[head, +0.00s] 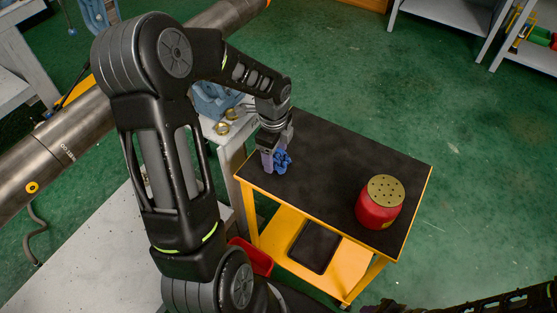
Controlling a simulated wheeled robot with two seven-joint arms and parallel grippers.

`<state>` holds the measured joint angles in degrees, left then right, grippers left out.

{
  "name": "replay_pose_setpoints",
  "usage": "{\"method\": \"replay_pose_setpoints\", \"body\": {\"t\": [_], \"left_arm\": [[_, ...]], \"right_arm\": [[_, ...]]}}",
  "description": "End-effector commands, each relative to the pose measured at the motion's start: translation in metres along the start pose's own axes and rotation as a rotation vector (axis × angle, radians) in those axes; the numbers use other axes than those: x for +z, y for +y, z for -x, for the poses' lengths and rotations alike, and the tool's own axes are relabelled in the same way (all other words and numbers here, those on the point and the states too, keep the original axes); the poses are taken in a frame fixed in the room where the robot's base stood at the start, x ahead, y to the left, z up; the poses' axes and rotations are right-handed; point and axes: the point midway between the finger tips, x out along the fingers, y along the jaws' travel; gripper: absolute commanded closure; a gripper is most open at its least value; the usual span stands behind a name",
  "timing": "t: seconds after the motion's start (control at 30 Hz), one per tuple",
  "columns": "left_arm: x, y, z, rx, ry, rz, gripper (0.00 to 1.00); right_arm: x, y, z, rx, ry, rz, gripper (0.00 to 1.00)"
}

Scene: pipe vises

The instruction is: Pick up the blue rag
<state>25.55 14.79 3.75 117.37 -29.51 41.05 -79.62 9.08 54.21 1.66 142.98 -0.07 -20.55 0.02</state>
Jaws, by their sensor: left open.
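The blue rag (283,161) is a small crumpled bundle on the black top of the yellow cart (330,167), near its left end. My left gripper (273,160) points down at the rag, with its fingers right beside or around it. The gripper is open, and its fingers and wrist hide part of the rag. I cannot tell whether the fingers touch it. Part of my right arm (500,300) shows at the bottom right, but its gripper is not visible.
A red canister (378,207) with a perforated tan top stands on the cart's right part. A dark tray (314,247) lies on the lower shelf. A grey bench with a blue vise (214,100) stands left of the cart. A large steel pipe (50,150) crosses the left side.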

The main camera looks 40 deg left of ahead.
Motion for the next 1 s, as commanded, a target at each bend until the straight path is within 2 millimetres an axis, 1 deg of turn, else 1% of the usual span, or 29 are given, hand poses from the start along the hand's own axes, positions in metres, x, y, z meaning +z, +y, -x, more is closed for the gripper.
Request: {"method": "replay_pose_setpoints", "body": {"t": [0.03,0.13,0.73,1.0], "left_arm": [[-0.0001,0.0007,-0.0072,0.003,0.0,0.0,0.35],[-0.0001,0.0003,-0.0138,0.001,0.0,0.0,0.35],[0.0,0.0001,-0.0139,0.0,0.0,0.0,0.35],[0.0,0.0001,-0.0138,0.0,0.0,0.0,0.57]], "right_arm": [[0.0,0.0003,-0.0008,0.0,0.0,0.0,0.64],[0.0,0.0004,-0.0009,0.0,0.0,0.0,0.64],[0.0,0.0003,-0.0009,0.0,0.0,0.0,0.64],[0.0,0.0004,-0.0009,0.0,0.0,0.0,0.64]]}}
